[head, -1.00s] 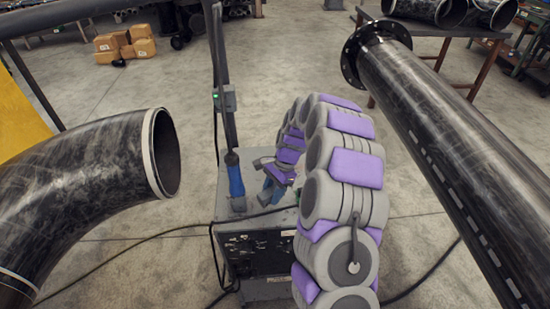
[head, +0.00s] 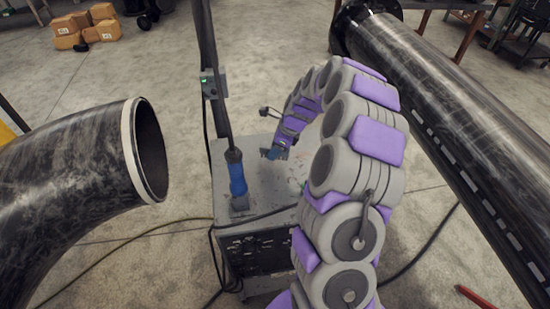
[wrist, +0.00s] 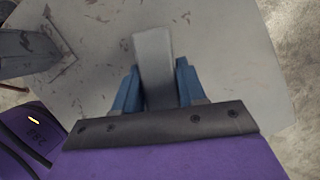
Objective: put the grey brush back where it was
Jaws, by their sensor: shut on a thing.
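In the wrist view my gripper (wrist: 153,90) has blue fingers closed on both sides of a flat grey piece, which I take for the grey brush (wrist: 153,52). It points away from my gripper over the cart's grey top. In the head view my gripper (head: 272,153) is above the back right part of the grey cart (head: 226,178). The brush is too small and too covered there to make out clearly. I cannot tell whether it touches the top.
A dark post with a blue sleeve (head: 236,172) rises from the cart's left side; its base shows in the wrist view (wrist: 30,48). A curved black pipe (head: 70,185) is at left, a long flanged pipe (head: 440,110) at right. Cables cross the floor.

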